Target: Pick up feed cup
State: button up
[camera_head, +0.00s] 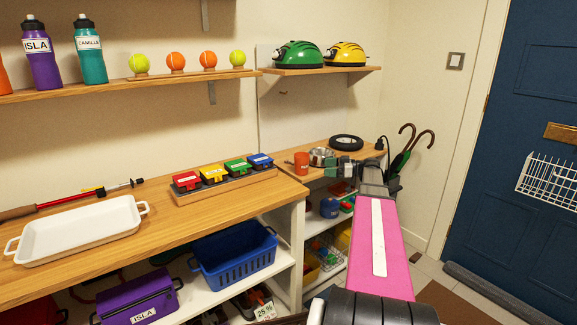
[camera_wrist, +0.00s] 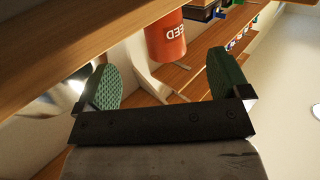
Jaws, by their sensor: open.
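The feed cup is orange and stands on the lower wooden shelf at the right in the head view (camera_head: 301,164). My gripper (camera_wrist: 163,80) is open, with a green pad on each finger. The cup appears beyond the fingertips, roughly between them in the picture, and nothing is held. In the head view my gripper (camera_head: 343,166) is at the shelf, to the right of the cup, partly hidden by my arm.
A shiny metal bowl (camera_head: 321,156) is close beside the cup and shows by the left finger in the wrist view (camera_wrist: 52,96). A black ring (camera_head: 346,142) lies behind. Colored boxes (camera_head: 222,173) stand on the left counter. An upper shelf (camera_head: 320,70) holds two helmets.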

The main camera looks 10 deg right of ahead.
aim_at(302, 166)
jog(key=x, duration=0.6)
jog(key=shift+w+a, duration=0.1)
jog(key=shift+a, duration=0.2)
jog(key=shift+x, duration=2.65)
jog(key=shift+r, duration=0.2)
jog(key=c, duration=1)
